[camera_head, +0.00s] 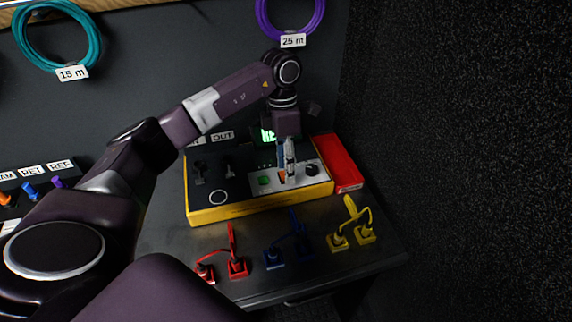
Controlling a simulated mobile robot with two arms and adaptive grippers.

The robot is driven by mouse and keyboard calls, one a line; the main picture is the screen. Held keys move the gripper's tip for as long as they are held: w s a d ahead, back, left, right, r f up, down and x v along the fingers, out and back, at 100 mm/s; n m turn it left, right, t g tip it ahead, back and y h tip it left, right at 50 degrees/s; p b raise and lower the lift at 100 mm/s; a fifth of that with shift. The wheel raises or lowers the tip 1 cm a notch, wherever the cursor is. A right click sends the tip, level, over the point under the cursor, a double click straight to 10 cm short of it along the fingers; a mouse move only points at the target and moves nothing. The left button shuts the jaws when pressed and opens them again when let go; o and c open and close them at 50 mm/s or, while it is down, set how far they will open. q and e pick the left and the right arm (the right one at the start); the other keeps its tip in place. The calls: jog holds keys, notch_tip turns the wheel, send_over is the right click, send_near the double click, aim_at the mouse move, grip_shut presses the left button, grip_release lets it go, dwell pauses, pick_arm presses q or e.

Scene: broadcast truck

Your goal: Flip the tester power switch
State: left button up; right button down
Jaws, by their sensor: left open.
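The tester (206,213) is a yellow-edged box with a black and light grey top on the dark table. Its top carries a round black knob (312,170), a green button (265,181) and a small orange-red part (282,177), which may be the power switch. My left gripper (287,178) points down over the light panel, right at the orange part, and partly hides it. It is open, with nothing seen between its fingers. Whether it touches the switch I cannot tell. My right gripper is not in view.
Red (237,268), blue (274,259) and yellow (364,235) cabled plugs stand along the table's front. A red box (342,164) sits right of the tester. Teal (22,42) and purple (262,22) cable coils hang on the wall. A dark wall closes the right side.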

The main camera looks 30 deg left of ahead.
pick_arm(q)
grip_shut()
jog(key=shift+s+d+f+t+y+b, duration=0.1)
jog(key=shift+s+d+t+y+b, duration=0.05)
jog(key=shift+t+y+b, duration=0.4)
jog(key=shift+s+d+t+y+b, duration=0.15)
jog(key=shift+t+y+b, duration=0.3)
jog(key=shift+y, duration=0.2)
jog(key=shift+d+t+y, duration=0.1)
jog(key=shift+t+y, duration=0.2)
grip_release()
notch_tip(320, 180, up, 12)
jog(key=s+d, duration=0.1)
jog(key=shift+s+d, duration=0.25)
